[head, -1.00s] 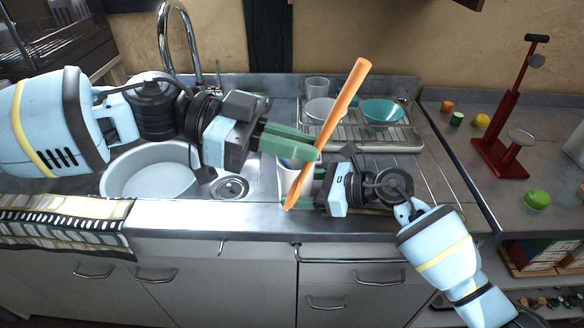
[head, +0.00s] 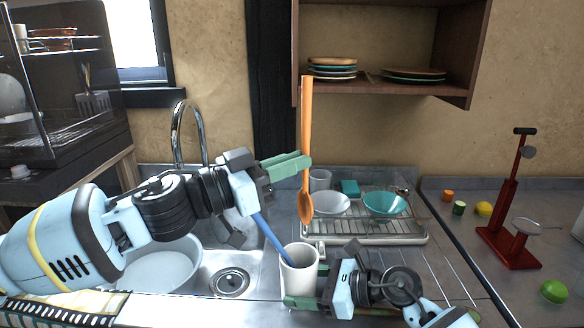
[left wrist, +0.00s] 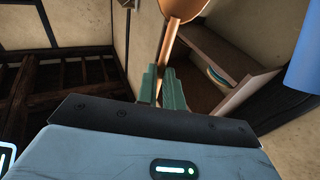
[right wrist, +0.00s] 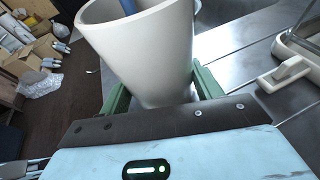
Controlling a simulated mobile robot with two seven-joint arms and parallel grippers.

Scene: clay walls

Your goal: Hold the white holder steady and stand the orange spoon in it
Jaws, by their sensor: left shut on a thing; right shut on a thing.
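The orange spoon (head: 306,140) hangs upright in the head view, bowl down, above the white holder. My left gripper (head: 304,162) is shut on its handle; the spoon also shows in the left wrist view (left wrist: 172,45), past the green fingers (left wrist: 163,90). The white holder (head: 299,272) stands upright on the steel counter with a blue utensil (head: 268,238) leaning in it. My right gripper (head: 300,302) is shut around the holder's lower part. The right wrist view shows the holder (right wrist: 150,55) between the right gripper's fingers (right wrist: 160,90). The spoon's bowl is apart from the holder's rim.
A dish rack (head: 375,232) with a teal bowl (head: 385,203) and a white bowl (head: 331,203) stands behind the holder. The sink basin (head: 155,268) and tap (head: 186,125) are at left. A shelf with plates (head: 385,90) hangs above.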

